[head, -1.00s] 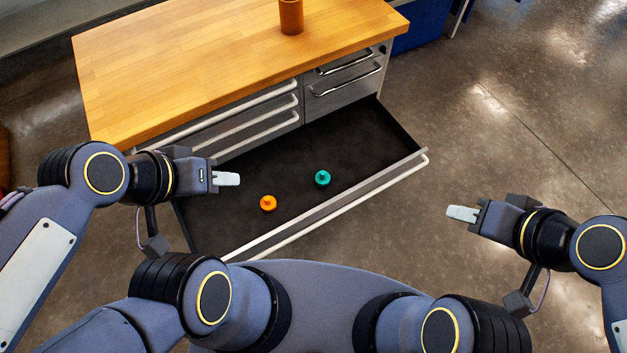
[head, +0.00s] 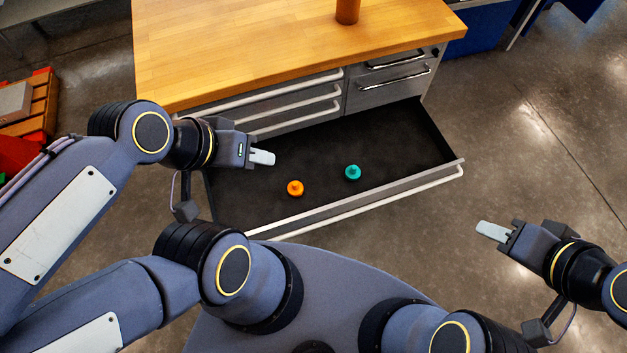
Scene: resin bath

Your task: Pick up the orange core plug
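The orange core plug (head: 295,188) stands on the dark floor of the open drawer (head: 400,140), left of the teal plug (head: 353,172). It is a small round piece with a knob on top. My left gripper (head: 262,158) is above the left part of the drawer, up and left of the orange plug and apart from it. My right gripper (head: 493,231) is out over the bare floor, right of the drawer. Both grippers show side-on, so the gap between their fingers cannot be seen. Nothing shows in either.
The cabinet's wooden worktop (head: 280,50) lies behind the drawer, with a brown cylinder (head: 347,10) on it. The drawer's front rail (head: 400,196) runs between my body and the plugs. Red and wooden crates (head: 35,110) stand at far left. Concrete floor at right is clear.

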